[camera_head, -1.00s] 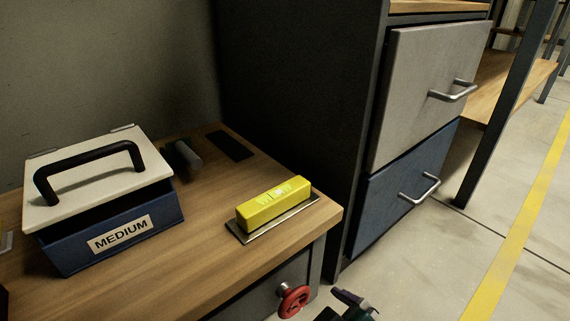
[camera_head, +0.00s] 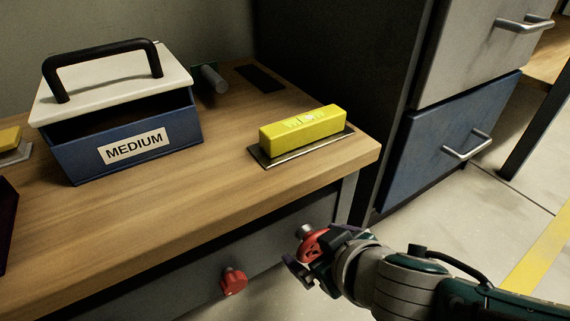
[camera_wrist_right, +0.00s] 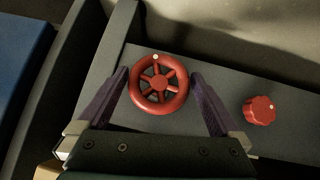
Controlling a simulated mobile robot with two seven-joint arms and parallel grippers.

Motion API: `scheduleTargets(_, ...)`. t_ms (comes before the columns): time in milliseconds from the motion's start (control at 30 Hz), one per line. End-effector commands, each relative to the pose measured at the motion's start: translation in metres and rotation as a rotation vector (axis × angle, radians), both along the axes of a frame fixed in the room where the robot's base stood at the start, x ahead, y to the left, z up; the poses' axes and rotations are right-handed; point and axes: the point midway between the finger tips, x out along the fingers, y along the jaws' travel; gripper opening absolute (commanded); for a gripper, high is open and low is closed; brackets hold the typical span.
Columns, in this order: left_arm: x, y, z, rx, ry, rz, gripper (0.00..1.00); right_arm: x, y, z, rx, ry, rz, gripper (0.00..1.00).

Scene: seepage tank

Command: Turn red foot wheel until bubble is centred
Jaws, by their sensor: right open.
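The red foot wheel (camera_wrist_right: 158,83) is a spoked handwheel on the grey front panel under the bench top. It also shows in the head view (camera_head: 314,243), partly hidden by my right gripper. My right gripper (camera_wrist_right: 160,88) is open, with one finger on each side of the wheel; I cannot tell if they touch it. The yellow spirit level (camera_head: 301,130) lies on a metal plate near the right corner of the bench. Its vial shows on top, but the bubble is too small to read. My left gripper is out of view.
A smaller red knob (camera_head: 234,281) sits on the same panel, left of the wheel. A blue box labelled MEDIUM (camera_head: 125,145) with a white lid and black handle stands on the bench. A blue drawer (camera_head: 445,140) is to the right.

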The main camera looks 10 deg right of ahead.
Motion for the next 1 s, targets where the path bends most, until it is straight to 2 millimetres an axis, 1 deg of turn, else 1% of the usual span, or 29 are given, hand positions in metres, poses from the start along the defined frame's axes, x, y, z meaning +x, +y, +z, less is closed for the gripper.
scheduleTargets(233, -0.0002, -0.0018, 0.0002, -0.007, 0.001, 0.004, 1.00, 0.0004, 0.0001, 0.0002, 0.000, 0.001, 0.000, 1.00)
scheduleTargets(833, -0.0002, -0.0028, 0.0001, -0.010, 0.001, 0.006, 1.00, 0.0004, 0.0000, 0.0001, 0.000, 0.000, 0.000, 0.33)
scheduleTargets(1000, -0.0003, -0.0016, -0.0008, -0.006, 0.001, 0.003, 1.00, 0.0002, 0.0004, -0.0003, -0.007, -0.002, 0.000, 0.32)
